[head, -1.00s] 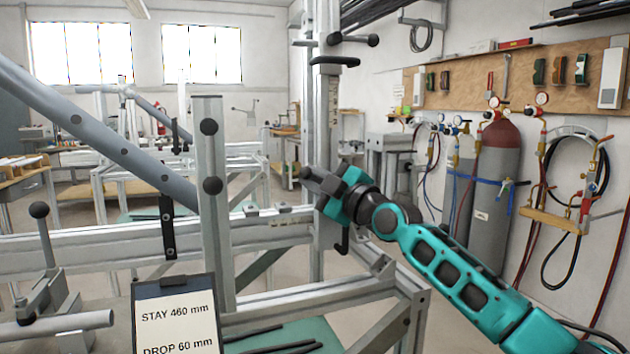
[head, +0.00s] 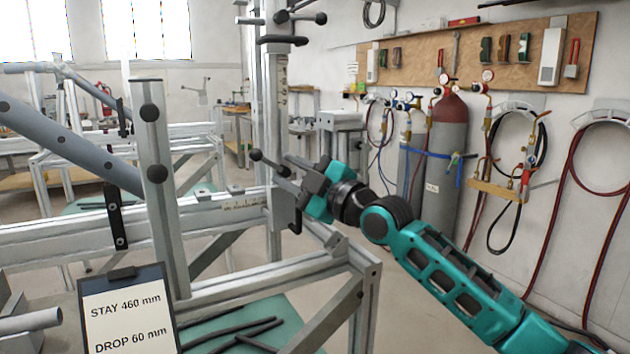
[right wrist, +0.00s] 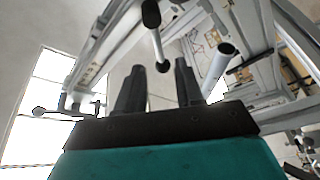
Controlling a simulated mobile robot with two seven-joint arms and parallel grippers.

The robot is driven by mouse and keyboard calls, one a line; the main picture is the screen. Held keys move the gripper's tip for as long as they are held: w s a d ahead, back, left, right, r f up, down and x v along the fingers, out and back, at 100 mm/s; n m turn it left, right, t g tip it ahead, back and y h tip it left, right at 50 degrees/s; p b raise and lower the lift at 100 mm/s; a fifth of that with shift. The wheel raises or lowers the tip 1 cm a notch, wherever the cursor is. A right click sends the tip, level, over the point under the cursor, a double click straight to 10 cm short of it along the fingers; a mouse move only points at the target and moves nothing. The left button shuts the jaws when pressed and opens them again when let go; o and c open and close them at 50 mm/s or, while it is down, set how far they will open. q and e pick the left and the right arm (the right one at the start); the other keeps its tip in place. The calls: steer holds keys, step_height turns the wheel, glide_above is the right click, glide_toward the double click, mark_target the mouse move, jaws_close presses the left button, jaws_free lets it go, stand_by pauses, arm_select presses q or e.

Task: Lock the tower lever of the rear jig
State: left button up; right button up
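The tower is the tall metal post (head: 268,120) of the jig in the head view. A lever (head: 268,162) with a dark ball knob sticks out at its mid height. Another black-knobbed lever (head: 301,18) sits near the top. I cannot tell for certain which is the tower lever. My right gripper (head: 292,178) is just right of the post, at the mid-height lever. In the right wrist view my right gripper (right wrist: 161,85) has its two fingers apart. A rod with black ends (right wrist: 158,42) shows beyond and between the fingertips; contact cannot be told. My left gripper is out of view.
A sign (head: 126,310) reading "STAY 460 mm, DROP 60 mm" stands at the front. A shorter post (head: 160,190) and a sloping tube (head: 60,140) are left of the tower. Gas cylinders (head: 447,160) stand by the right wall. Open floor lies right of the jig.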

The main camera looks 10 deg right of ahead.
steer(key=v, duration=0.6)
steer(key=shift+a, duration=0.1)
